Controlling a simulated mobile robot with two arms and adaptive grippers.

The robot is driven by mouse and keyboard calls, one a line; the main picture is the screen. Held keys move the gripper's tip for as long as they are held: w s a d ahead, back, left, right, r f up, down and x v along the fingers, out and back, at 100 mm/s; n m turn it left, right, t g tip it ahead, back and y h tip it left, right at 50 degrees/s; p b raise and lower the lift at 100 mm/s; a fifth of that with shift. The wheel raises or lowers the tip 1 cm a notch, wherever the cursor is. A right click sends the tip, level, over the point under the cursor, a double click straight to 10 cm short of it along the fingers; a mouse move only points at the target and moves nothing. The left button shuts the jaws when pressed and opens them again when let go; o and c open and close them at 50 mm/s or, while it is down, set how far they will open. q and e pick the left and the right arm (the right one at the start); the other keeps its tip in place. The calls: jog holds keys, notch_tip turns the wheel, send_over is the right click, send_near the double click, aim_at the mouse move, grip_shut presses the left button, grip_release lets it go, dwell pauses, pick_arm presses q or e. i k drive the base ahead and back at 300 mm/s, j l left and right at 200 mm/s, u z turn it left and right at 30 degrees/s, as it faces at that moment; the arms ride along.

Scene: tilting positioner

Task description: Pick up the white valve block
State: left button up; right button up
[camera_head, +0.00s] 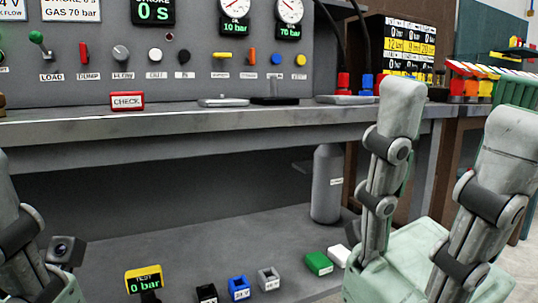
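The white valve block (339,255) is a small white block on the lower shelf, right of the green block (318,263). It is close to the left of my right gripper (456,118), whose near parts may cover some of its right side. My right gripper stands in the foreground at the right, its two grey fingers pointing up and spread wide, with nothing between them. My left gripper (18,236) shows only partly at the lower left edge. Its fingertips cannot be made out clearly, so its opening cannot be told.
On the shelf are black (206,294), blue (238,288) and grey (268,278) blocks, a yellow "TEST 0 bar" gauge (144,280) and a grey cylinder (327,184). The workbench (200,125) overhangs behind, with a control panel (100,70) and a red "CHECK" sign (127,101).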

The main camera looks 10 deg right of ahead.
aim_at(338, 253)
jog(key=z, duration=0.8)
